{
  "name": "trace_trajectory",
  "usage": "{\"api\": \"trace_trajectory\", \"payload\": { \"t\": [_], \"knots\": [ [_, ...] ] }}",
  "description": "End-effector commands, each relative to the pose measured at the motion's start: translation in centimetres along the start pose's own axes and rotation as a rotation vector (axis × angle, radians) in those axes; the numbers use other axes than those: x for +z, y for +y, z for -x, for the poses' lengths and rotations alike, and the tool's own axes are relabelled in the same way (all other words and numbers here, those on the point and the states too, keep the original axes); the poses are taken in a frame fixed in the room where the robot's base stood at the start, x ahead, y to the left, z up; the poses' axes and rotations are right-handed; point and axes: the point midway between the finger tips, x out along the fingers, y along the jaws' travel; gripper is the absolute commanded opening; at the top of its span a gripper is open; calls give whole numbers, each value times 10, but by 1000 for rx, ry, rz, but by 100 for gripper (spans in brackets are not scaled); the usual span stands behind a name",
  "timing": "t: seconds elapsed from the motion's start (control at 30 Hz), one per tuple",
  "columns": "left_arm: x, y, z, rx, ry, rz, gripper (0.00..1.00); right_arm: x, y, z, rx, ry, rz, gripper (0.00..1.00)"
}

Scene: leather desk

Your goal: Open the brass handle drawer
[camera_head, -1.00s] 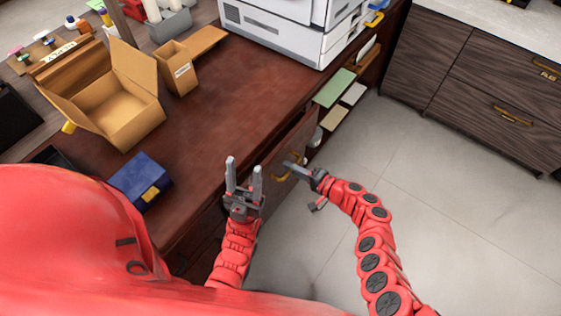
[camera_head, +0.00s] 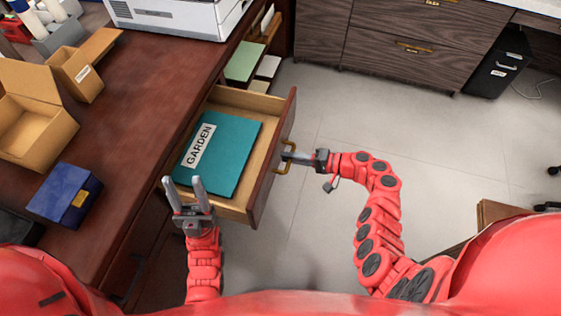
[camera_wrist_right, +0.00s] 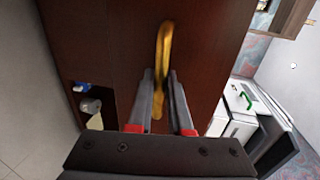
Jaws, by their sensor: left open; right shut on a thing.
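The drawer (camera_head: 262,192) with the brass handle stands pulled out from the desk in the head view. A teal folder (camera_head: 232,158) labelled GARDEN lies inside it. The brass handle (camera_head: 284,168) is on the drawer's front. My right gripper (camera_head: 291,157) is shut on the handle. In the right wrist view, the brass handle (camera_wrist_right: 164,45) passes between the two fingers, against the dark red-brown drawer front (camera_wrist_right: 215,45). My left gripper (camera_head: 185,190) is open and empty, at the drawer's near left corner.
A blue box (camera_head: 62,195) and open cardboard boxes (camera_head: 35,135) stand on the desk (camera_head: 125,150). A white printer (camera_head: 185,15) is at the desk's back. Open shelves (camera_head: 243,62) lie beyond the drawer. The grey floor (camera_head: 300,235) right of the drawer is clear.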

Motion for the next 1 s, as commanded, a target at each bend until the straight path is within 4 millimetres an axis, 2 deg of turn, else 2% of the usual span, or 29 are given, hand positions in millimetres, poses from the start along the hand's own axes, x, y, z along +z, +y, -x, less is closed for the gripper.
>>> {"api": "trace_trajectory", "payload": {
  "t": [0.23,0.6,0.63,0.8,1.0],
  "knots": [
    [1,0,4,0,0,0,50,-2,4,10,2,-3,-3,0],
    [1,0,4,0,0,0,50,-2,3,11,2,-4,-2,0],
    [1,0,4,0,0,0,50,-2,3,11,2,-4,-2,19],
    [1,0,4,0,0,0,50,-3,3,11,1,-3,-1,47],
    [1,0,4,0,0,0,50,-3,2,11,1,-2,-1,47]
  ]
}}
